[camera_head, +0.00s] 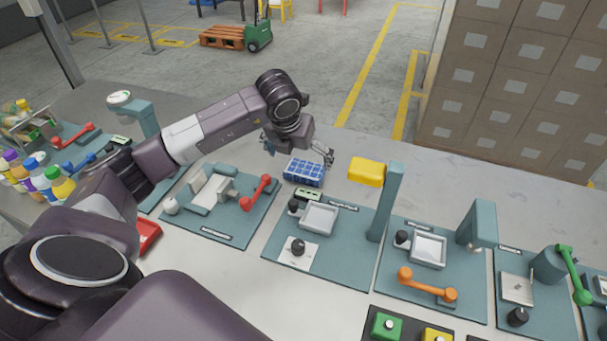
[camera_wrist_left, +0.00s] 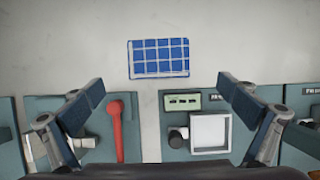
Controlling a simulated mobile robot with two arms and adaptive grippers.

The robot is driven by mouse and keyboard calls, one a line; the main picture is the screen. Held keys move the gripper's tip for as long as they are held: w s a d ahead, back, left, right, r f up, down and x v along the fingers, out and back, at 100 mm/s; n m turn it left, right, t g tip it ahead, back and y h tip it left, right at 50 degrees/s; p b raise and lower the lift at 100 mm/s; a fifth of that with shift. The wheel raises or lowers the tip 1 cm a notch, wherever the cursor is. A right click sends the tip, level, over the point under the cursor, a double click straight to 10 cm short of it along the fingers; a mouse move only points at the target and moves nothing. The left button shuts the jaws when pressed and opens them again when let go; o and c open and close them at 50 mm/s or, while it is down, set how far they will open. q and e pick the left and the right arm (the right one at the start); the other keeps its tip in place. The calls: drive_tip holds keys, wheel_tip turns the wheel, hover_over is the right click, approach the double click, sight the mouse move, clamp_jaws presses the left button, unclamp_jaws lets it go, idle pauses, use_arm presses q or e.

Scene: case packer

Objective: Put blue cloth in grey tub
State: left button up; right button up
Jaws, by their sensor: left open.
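The blue cloth (camera_head: 304,172), checked with white lines, lies on the grey table at the back edge of the work panels. It also shows in the left wrist view (camera_wrist_left: 158,57), flat and whole, ahead of the fingers. My left gripper (camera_head: 298,152) is open and empty above the cloth, its fingers spread to either side in the head view. In the wrist view its two fingers (camera_wrist_left: 162,95) are wide apart, with the cloth beyond them. I cannot make out a grey tub in either view. My right gripper is not in view.
Several bottles (camera_head: 40,178) stand at the far left.

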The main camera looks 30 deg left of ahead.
sight(304, 169)
use_arm(q)
drive_tip(key=x, duration=0.2)
drive_tip(key=p+x, duration=0.1)
drive_tip(key=x, duration=0.1)
drive_tip(key=p+x, duration=0.1)
drive_tip(key=x, duration=0.2)
drive_tip(key=shift+w+a+r, duration=0.15)
drive_tip(key=shift+w, duration=0.15)
drive_tip(key=shift+w+f, duration=0.1)
drive_tip(key=shift+f, duration=0.2)
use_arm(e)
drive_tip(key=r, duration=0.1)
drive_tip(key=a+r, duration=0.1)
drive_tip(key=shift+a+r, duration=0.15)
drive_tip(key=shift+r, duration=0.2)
use_arm(q)
drive_tip(key=shift+c, duration=0.4)
drive_tip(key=shift+c, duration=1.4)
drive_tip(key=c, duration=1)
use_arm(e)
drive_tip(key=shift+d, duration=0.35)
